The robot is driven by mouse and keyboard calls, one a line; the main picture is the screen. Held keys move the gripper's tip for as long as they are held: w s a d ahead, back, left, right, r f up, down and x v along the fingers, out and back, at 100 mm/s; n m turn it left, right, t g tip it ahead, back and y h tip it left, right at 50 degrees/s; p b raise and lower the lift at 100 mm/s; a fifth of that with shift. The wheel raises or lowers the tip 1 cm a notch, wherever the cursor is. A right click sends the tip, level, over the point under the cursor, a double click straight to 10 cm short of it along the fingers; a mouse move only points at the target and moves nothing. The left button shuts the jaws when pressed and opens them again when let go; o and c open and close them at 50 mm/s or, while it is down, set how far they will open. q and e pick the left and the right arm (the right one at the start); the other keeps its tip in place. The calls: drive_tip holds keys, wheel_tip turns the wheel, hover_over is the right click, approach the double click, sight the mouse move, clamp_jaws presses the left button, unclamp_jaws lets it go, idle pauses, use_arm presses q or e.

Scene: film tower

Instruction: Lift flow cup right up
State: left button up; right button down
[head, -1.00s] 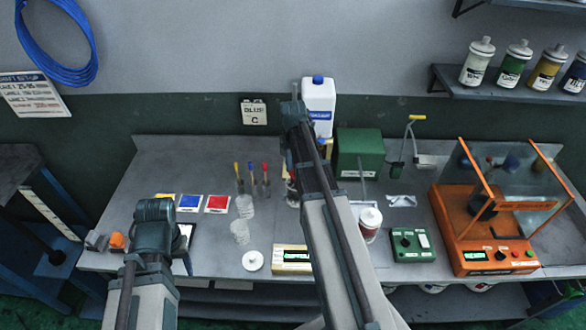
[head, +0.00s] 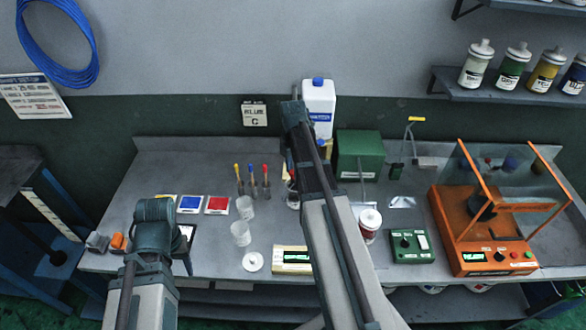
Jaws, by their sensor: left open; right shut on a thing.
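My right arm reaches over the middle of the bench, and its far end (head: 295,112) stands in front of a white jug. My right gripper is shut on the flow cup, but the arm hides the jaws and nearly all of the cup, so its height and tilt cannot be told. A thin upright rod shows just above the arm's end; I cannot tell whether it belongs to the cup. My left gripper (head: 187,262) is open, low at the bench's left front, and partly hidden by its own wrist.
Clear cups (head: 241,233) and a white lid (head: 253,262) stand between my arms. A white can (head: 369,225) is right of my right arm. A green box (head: 358,155), a green control box (head: 412,246) and an orange machine (head: 483,262) fill the right side.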

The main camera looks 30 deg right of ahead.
use_arm(q)
wheel_tip(320, 180, up, 12)
drive_tip(key=p, duration=1)
drive_tip(key=shift+f+p, duration=0.25)
drive_tip(key=shift+p, duration=0.1)
use_arm(e)
wheel_tip(320, 180, up, 11)
drive_tip(key=shift+r, duration=0.2)
drive_tip(key=c, duration=0.6)
unclamp_jaws()
use_arm(q)
drive_tip(key=shift+f, duration=0.15)
use_arm(e)
drive_tip(key=shift+f, duration=0.15)
